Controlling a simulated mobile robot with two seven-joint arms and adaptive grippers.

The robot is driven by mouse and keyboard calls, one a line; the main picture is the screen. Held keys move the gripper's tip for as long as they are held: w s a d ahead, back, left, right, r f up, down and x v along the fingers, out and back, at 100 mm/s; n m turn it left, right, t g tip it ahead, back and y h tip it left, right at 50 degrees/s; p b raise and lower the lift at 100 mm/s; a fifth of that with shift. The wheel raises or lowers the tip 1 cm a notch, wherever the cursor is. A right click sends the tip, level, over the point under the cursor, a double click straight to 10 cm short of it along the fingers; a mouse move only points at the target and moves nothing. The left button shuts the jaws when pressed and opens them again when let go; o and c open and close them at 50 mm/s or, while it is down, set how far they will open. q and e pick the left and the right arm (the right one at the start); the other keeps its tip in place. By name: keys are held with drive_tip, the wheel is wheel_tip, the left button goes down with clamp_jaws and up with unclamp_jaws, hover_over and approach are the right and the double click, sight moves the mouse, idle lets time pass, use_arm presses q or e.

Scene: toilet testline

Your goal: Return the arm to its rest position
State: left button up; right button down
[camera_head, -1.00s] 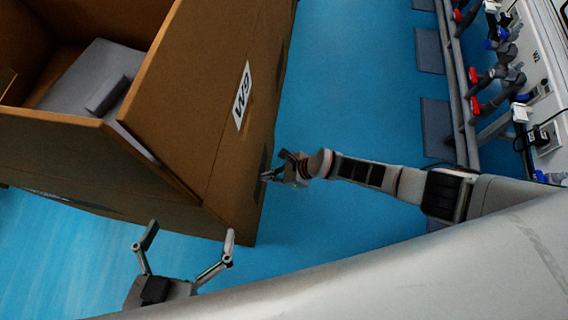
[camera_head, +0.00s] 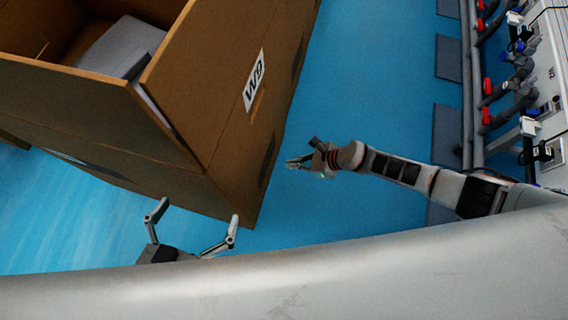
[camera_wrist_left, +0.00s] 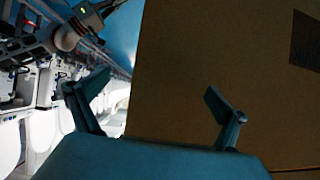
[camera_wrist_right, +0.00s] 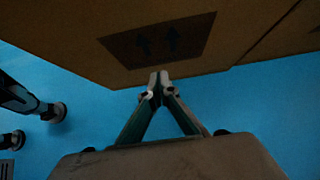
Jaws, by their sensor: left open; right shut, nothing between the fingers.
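My left gripper (camera_head: 196,213) is at the lower left of the head view, in front of the near side of a large cardboard box. Its two fingers are spread wide with nothing between them, as the left wrist view (camera_wrist_left: 158,98) also shows. My right gripper (camera_head: 289,163) is right of the box's corner, on an arm reaching in from the right. Its fingertips meet and hold nothing in the right wrist view (camera_wrist_right: 158,78). The box's wall fills the top of that view.
The large open cardboard box (camera_head: 228,140), labelled W9, takes up the upper left and holds a grey item (camera_head: 120,46). Blue floor (camera_head: 375,80) is clear to its right. A line of pipes and red-handled valves (camera_head: 487,88) runs along the right edge.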

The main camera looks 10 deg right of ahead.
use_arm(q)
drive_tip(key=shift+s+a+f+m+g+y+p, duration=0.2)
drive_tip(key=shift+a+f+p, duration=0.1)
drive_tip(key=shift+a+p, duration=0.15)
drive_tip(key=shift+s+a+f+m+g+y+p, duration=0.15)
drive_tip(key=shift+a+f+p, duration=0.15)
drive_tip(key=shift+a, duration=0.25)
use_arm(e)
drive_tip(key=v, duration=0.5)
drive_tip(key=shift+s+d, duration=0.15)
use_arm(q)
drive_tip(key=shift+r, duration=0.1)
